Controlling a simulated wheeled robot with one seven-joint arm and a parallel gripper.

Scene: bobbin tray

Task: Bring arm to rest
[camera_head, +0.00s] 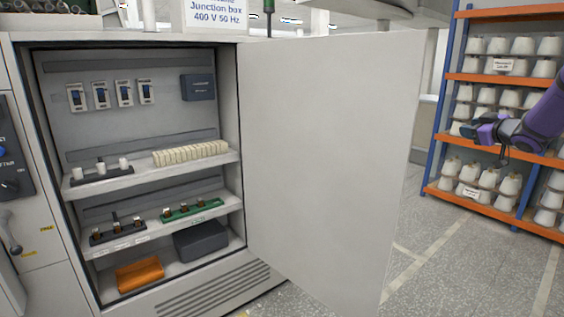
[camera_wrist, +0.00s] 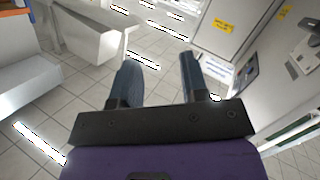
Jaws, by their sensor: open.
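My gripper (camera_head: 471,130) is at the right side of the head view, at the end of my purple arm, in front of the shelf rack and well to the right of the open cabinet door. In the wrist view my gripper (camera_wrist: 158,78) shows two dark fingers spread apart with nothing between them. Beyond the fingers are tiled floor and pale machine sides. The fingertips are small and hard to make out in the head view.
A blue and orange rack (camera_head: 478,78) with several white cones is at the right. The floor (camera_head: 425,250) between is clear.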

